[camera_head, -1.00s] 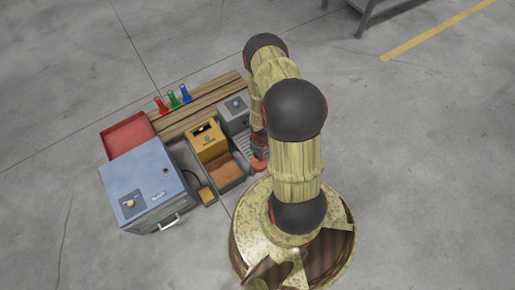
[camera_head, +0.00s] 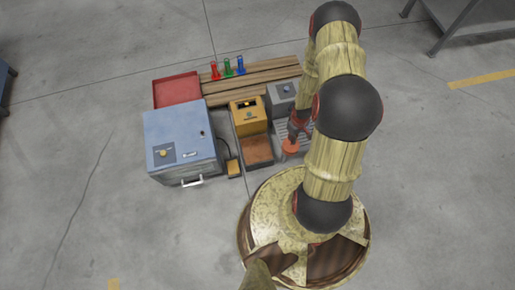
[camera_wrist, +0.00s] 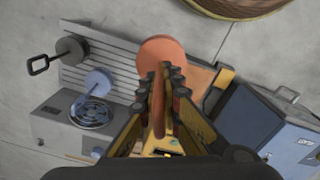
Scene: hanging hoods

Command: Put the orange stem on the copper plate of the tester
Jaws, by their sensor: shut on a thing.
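The orange stem shows in the wrist view as a round orange disc (camera_wrist: 163,54) with a thin shaft between my fingers. My gripper (camera_wrist: 159,100) is shut on this shaft, the disc at the far end. In the head view the orange disc (camera_head: 291,147) is to the right of the tester's copper plate (camera_head: 257,151), over or beside the grey ribbed tray. The yellow tester (camera_head: 244,108) stands behind its plate. In the wrist view the copper plate (camera_wrist: 201,79) is partly hidden by my gripper, right of the disc. The height of the disc above the surfaces is unclear.
A blue cabinet (camera_head: 180,135) stands left of the tester, with a small yellow block (camera_head: 233,168) between. A grey device (camera_head: 282,94) is behind my gripper. A red tray (camera_head: 176,89) and wooden boards (camera_head: 272,72) with red, green and blue stems lie behind.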

